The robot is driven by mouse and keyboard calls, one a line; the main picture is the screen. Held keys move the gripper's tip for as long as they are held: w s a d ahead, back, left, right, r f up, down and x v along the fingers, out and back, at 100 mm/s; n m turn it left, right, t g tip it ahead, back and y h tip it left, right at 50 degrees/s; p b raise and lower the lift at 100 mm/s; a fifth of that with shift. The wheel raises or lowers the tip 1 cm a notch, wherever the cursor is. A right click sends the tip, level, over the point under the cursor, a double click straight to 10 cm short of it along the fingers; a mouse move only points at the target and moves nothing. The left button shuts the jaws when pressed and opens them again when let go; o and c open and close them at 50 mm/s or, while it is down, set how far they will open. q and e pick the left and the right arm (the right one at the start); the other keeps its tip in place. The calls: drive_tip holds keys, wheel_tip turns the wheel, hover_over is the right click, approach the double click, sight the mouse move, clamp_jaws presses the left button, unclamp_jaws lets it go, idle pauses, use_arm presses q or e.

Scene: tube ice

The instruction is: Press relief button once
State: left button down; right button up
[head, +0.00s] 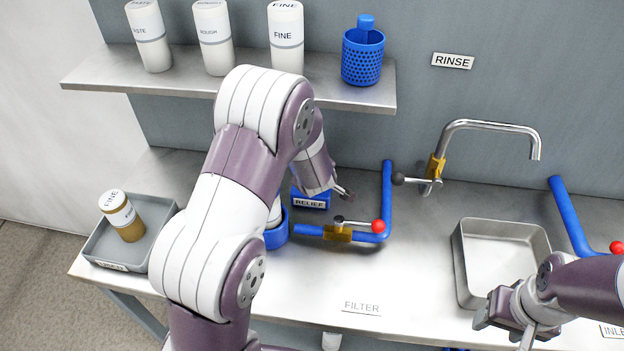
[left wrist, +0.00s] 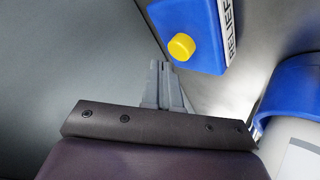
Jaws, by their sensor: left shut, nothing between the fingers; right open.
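The relief box (head: 311,199) is a blue block with a white RELIEF label, at the back middle of the counter in the head view. In the left wrist view the relief box (left wrist: 205,22) shows a round yellow button (left wrist: 181,47) on one face. My left gripper (head: 345,193) is shut and empty, beside the box. In the left wrist view its fingertips (left wrist: 158,66) point close to the button; I cannot tell whether they touch it. The button is hidden in the head view. My right gripper (head: 503,322) is open and empty at the lower right.
A blue pipe (head: 387,200) with a red-knobbed valve (head: 378,226) stands right of the box. A blue holder (head: 277,236) with a white cylinder is close to my left arm. A sink (head: 462,272), a faucet (head: 490,124) and a grey tray (head: 100,242) are farther off. The counter front by FILTER is clear.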

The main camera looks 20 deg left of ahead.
use_arm(q)
drive_tip(key=shift+f, duration=0.1)
idle(0.3)
drive_tip(key=shift+f+b, duration=0.3)
drive_tip(key=shift+f, duration=0.05)
drive_tip(key=shift+f+b, duration=0.55)
drive_tip(key=shift+f, duration=0.1)
idle(0.6)
idle(0.3)
drive_tip(key=shift+r+p, duration=1.05)
wheel_tip(320, 180, up, 5)
drive_tip(key=p, duration=0.5)
drive_tip(key=shift+r, duration=0.1)
